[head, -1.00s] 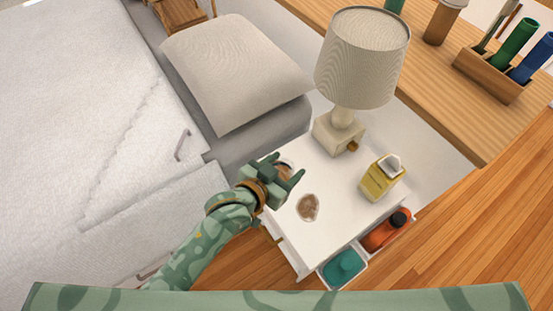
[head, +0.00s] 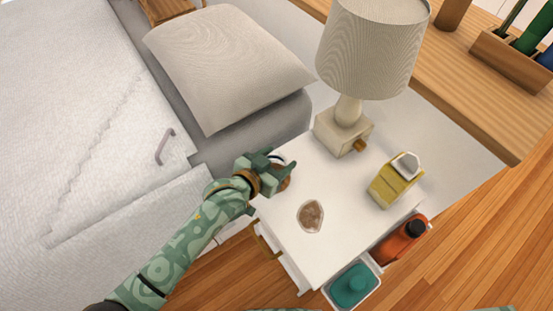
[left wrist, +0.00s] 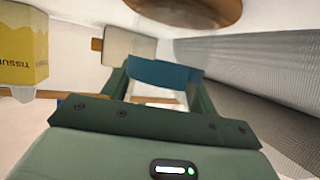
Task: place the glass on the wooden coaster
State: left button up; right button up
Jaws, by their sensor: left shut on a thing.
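My left gripper (head: 270,172) is over the bed-side edge of the white bedside table (head: 318,258). It is shut on the glass, whose pale and dark rim (head: 277,157) shows beside the fingers. In the left wrist view a blue part of the glass (left wrist: 165,74) lies between the fingers. The brown wooden coaster (head: 286,179) shows partly beneath the gripper. It is also a round disc at the top of the left wrist view (left wrist: 190,10). I cannot tell whether the glass touches it.
A brown, pale-rimmed slab (head: 311,216) lies on the table nearer the front. A lamp (head: 345,130) and a yellow tissue box (head: 392,182) stand farther back and right. A bin with a teal item (head: 352,285) and an orange bottle (head: 402,240) flank the table.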

pick_arm(q)
jog(key=o, duration=1.1)
pick_arm(e)
jog(key=shift+d, duration=0.2)
pick_arm(q)
jog(key=shift+r, duration=0.15)
jog(key=p+v, duration=0.5)
jog(key=v, duration=0.7)
jog(key=shift+s, duration=0.1)
pick_arm(e)
jog(key=shift+t, duration=0.3)
jog(key=r, duration=0.1)
jog(key=w+r, duration=0.1)
jog(key=r, duration=0.1)
jog(key=w+r, duration=0.1)
jog(key=r, duration=0.1)
jog(key=shift+w, duration=0.1)
